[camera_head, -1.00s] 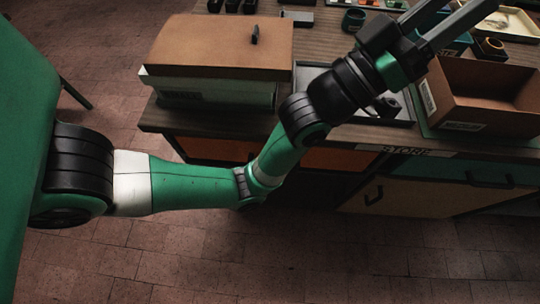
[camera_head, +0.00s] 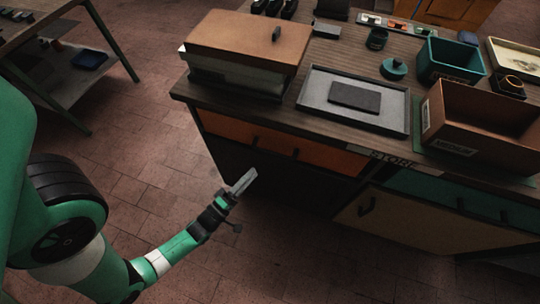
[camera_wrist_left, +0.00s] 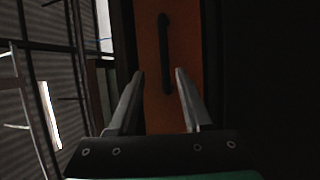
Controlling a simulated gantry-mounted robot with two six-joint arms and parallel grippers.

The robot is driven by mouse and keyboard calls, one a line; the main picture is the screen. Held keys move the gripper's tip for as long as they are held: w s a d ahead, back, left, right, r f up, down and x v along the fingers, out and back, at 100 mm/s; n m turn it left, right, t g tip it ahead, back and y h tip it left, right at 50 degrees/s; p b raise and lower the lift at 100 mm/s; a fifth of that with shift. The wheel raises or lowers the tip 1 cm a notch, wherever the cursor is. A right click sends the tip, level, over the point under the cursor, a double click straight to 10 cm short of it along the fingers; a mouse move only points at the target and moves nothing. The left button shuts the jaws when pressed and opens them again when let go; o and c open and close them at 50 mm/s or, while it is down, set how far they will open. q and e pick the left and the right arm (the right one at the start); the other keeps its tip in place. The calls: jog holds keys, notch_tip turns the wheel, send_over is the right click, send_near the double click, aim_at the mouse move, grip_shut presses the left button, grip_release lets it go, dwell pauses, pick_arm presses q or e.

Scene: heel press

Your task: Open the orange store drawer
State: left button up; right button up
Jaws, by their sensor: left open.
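The orange store drawer (camera_head: 227,128) is the left front under the countertop in the head view, and it looks flush with the cabinet. Its dark bar handle (camera_head: 276,149) runs along the front. In the left wrist view the orange front (camera_wrist_left: 150,60) stands upright with the handle (camera_wrist_left: 165,50) vertical. My left gripper (camera_head: 252,176) is open and empty, in front of and below the drawer. In the wrist view its fingers (camera_wrist_left: 159,73) point at the drawer, with the handle lying between their tips in the picture. It looks apart from the handle. My right gripper is out of view.
On the counter stand a lidded box (camera_head: 245,40), a grey tray (camera_head: 312,97) holding a dark slab, a teal bin (camera_head: 450,55) and a brown open box (camera_head: 475,120). A teal drawer (camera_head: 430,185) and a cream front (camera_head: 385,220) lie right. The floor before the cabinet is clear.

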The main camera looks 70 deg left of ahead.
aim_at(271, 152)
pick_arm(q)
jog(key=x, duration=0.7)
jog(key=f+b+x, duration=0.1)
jog(key=x, duration=0.3)
jog(key=shift+s+a, duration=0.1)
jog(key=shift+a, duration=0.15)
grip_shut()
dwell(1.1)
